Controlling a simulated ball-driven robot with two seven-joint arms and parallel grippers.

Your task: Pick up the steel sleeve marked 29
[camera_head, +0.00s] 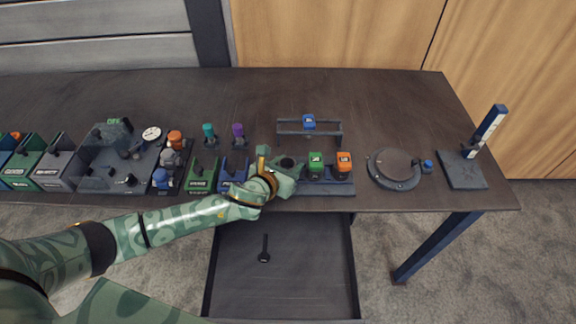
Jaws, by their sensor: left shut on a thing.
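My left gripper (275,174) reaches over the front part of the table, at the left end of a low base (325,188). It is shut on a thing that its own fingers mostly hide. My right gripper is not in view.
Behind is a low rack with a blue-capped piece (308,122). A round flange plate (394,168) and an upright blue-white gauge (488,130) stand right. An open drawer (283,285) lies below the front edge. The back of the table is clear.

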